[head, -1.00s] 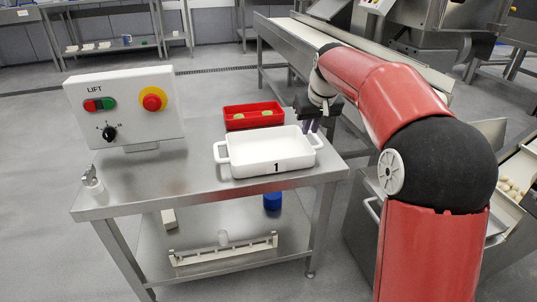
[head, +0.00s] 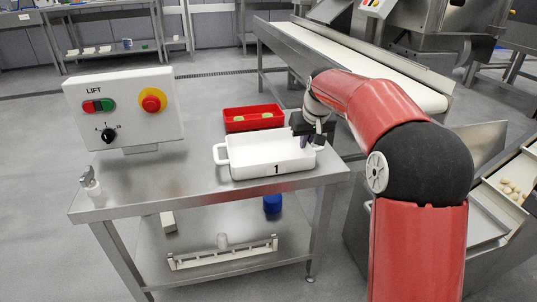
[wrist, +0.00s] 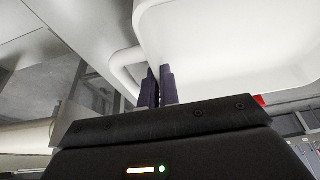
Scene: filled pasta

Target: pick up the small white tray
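The small white tray (head: 270,150), marked with a 1 and with a looped handle at each end, rests flat on the steel table (head: 150,190). My gripper (head: 305,141) is at the tray's right end, reaching down over the rim. In the wrist view the tray (wrist: 230,45) fills the upper right, with a handle loop just left of the fingers. The two dark fingers of my gripper (wrist: 160,82) are close together, one on each side of the tray's wall, with only a thin gap. The fingertips are partly hidden in the head view.
A red tray (head: 254,110) with pale green pieces sits just behind the white tray. A lift control box (head: 123,108) and a small dispenser (head: 91,182) stand at the left. A conveyor (head: 370,65) runs behind my arm.

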